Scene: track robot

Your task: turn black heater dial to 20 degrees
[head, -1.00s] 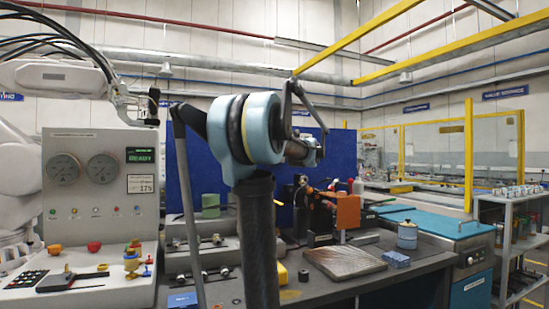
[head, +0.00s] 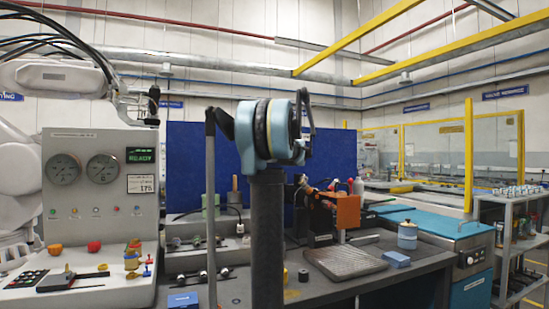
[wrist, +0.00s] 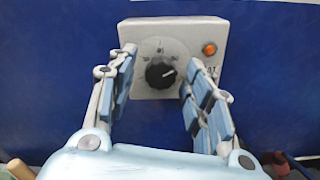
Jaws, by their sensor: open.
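The black heater dial (wrist: 160,73) is a round knob on the front of a white box (wrist: 205,35). Its white pointer mark points to the upper right. Scale marks surround it, but the figures are too blurred to read surely. My gripper (wrist: 157,82) is open, with one blue-padded finger to the left of the dial and one to the right. The fingers appear apart from the knob, with nothing held; the depth gap is unclear. In the head view my arm hides the dial, its box and the gripper's fingers.
An orange lamp (wrist: 209,48) sits right of the dial. The box is in front of a blue panel (head: 190,150). On the bench are an orange device (head: 347,211), a metal plate (head: 345,263) and a blue-white canister (head: 407,235). A control console (head: 100,190) stands at the left.

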